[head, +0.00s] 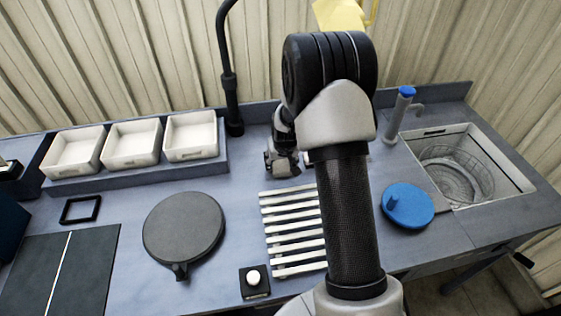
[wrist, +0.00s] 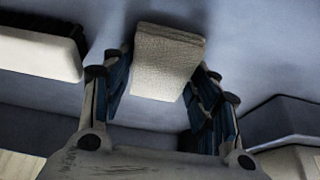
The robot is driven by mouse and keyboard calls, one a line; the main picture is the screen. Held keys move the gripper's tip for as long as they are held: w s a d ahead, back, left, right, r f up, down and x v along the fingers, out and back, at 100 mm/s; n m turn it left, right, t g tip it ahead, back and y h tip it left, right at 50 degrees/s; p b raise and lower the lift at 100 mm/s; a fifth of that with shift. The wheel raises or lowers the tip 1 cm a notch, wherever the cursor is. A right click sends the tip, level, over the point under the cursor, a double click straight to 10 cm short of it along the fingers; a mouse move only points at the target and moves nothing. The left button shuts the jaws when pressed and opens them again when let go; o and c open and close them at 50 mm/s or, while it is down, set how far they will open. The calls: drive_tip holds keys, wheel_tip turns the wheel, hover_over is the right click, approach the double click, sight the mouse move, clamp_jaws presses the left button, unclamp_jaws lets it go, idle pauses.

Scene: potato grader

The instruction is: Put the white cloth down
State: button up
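My gripper (wrist: 165,65) has its two fingers closed in on either side of the white cloth (wrist: 168,65). The cloth is a folded, thick off-white pad with a woven texture, and its sides meet or nearly meet the finger pads. In the head view my gripper (head: 283,165) points down low over the back of the blue-grey worktop (head: 240,180), behind the white slats. The cloth cannot be made out clearly there. The wrist view does not show clearly whether the cloth touches the surface.
A white block with a dark bristled edge (wrist: 40,50) lies left of the gripper in the wrist view. White slats (head: 292,230), a round dark plate (head: 183,229), white bins (head: 133,145), a black post (head: 232,100), a blue disc (head: 408,206) and a sink (head: 500,190) surround it.

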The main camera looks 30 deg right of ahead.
drive_tip(key=shift+o, duration=1.2)
drive_tip(key=shift+f, duration=0.1)
